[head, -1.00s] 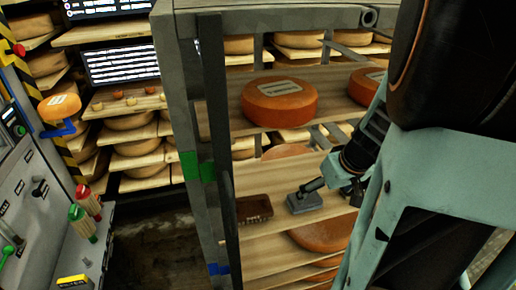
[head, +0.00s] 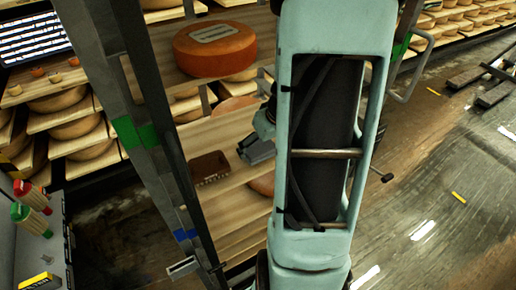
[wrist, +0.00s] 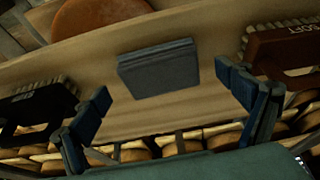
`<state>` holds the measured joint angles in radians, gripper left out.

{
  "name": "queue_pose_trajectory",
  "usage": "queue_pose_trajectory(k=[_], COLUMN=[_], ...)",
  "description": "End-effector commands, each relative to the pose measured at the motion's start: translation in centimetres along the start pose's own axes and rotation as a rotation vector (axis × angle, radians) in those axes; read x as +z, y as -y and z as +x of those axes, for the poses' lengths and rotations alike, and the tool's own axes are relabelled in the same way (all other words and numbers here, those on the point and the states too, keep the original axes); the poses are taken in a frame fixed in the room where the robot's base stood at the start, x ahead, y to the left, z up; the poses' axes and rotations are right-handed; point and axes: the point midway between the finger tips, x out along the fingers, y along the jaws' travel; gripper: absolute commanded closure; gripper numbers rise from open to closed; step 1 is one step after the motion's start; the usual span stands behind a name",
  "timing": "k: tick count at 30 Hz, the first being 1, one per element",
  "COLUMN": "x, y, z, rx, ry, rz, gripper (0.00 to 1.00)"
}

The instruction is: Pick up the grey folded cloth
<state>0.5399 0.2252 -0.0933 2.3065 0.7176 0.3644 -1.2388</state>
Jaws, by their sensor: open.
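The grey folded cloth (head: 258,152) lies on a wooden shelf board of the rack, partly hidden by my arm in the head view. In the wrist view the cloth (wrist: 158,68) is a flat grey block with layered edges, lying ahead of my gripper. My gripper (wrist: 162,84) is open and empty, with one blue-tipped finger to each side of the cloth's picture. The fingertips appear apart from the cloth.
One dark brush (wrist: 35,105) lies left of the cloth and another brush (wrist: 288,48) lies right. An orange cheese wheel (head: 214,49) sits on the shelf above. The rack's metal upright (head: 150,130) stands at the left. Open floor (head: 440,190) shows at right.

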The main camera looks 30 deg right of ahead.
Motion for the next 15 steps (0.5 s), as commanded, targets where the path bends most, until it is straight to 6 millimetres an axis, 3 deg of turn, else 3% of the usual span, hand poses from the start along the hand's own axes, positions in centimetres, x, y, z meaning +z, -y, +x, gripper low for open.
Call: queue_pose_trajectory(k=[6, 13, 15], x=[0.0, 0.0, 0.0], y=[0.0, 0.0, 0.0], z=[2.2, 2.2, 2.2], rx=[-0.001, 0.000, 0.000], ry=[0.000, -0.001, 0.000], rz=[0.000, -0.001, 0.000], gripper=[0.07, 0.07, 0.13])
